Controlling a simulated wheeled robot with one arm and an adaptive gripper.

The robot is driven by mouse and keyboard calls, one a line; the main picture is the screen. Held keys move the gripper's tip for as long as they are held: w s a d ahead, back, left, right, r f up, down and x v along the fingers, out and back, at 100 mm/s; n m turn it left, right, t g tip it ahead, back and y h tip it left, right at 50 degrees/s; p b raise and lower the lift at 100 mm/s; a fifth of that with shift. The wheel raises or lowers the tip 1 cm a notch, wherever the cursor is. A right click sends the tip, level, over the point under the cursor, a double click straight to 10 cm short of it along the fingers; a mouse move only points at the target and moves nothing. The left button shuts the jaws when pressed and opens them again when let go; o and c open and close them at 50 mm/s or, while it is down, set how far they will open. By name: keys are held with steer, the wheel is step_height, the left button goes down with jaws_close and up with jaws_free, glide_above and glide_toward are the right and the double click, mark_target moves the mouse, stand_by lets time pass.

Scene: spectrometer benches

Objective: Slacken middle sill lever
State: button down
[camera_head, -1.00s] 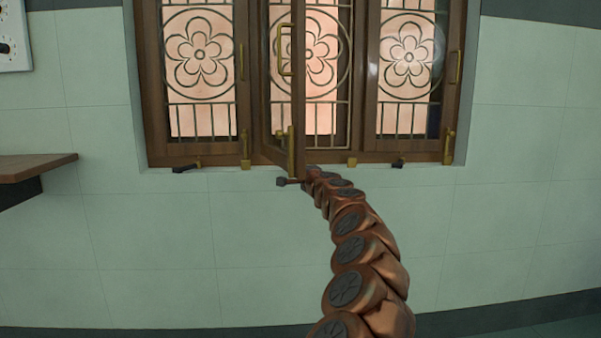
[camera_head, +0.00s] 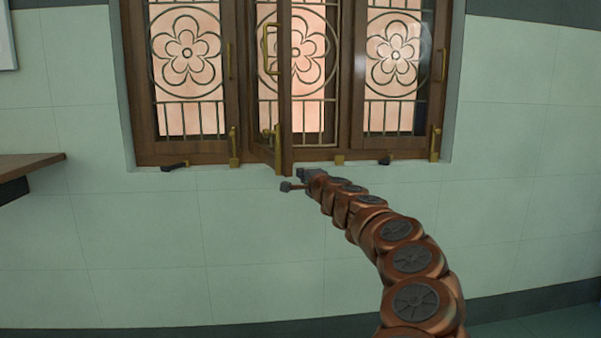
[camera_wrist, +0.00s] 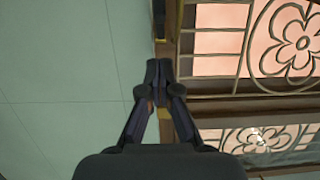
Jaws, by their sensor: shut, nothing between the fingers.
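The window has three sashes. The middle sash (camera_head: 285,90) stands swung partly open toward me, with a brass pull handle and brass latch. A dark sill lever (camera_head: 175,165) sits under the left sash and another dark lever (camera_head: 386,160) under the right sash. I cannot make out a middle sill lever; my gripper and the open sash cover part of that stretch. My gripper (camera_head: 301,173) is at the sill just below the open sash's lower corner. In the wrist view my gripper (camera_wrist: 158,66) is shut and empty, its tips in front of the brown sill edge.
The open sash's bottom corner hangs close above my gripper. A brown shelf (camera_head: 28,165) juts in at the left. The tiled wall (camera_head: 180,240) below the window is clear.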

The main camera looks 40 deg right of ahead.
steer(key=shift+a+v, duration=0.1)
steer(key=shift+v, duration=1.3)
steer(key=shift+a+v, duration=0.15)
steer(key=shift+v, duration=1.25)
steer(key=shift+w, duration=0.1)
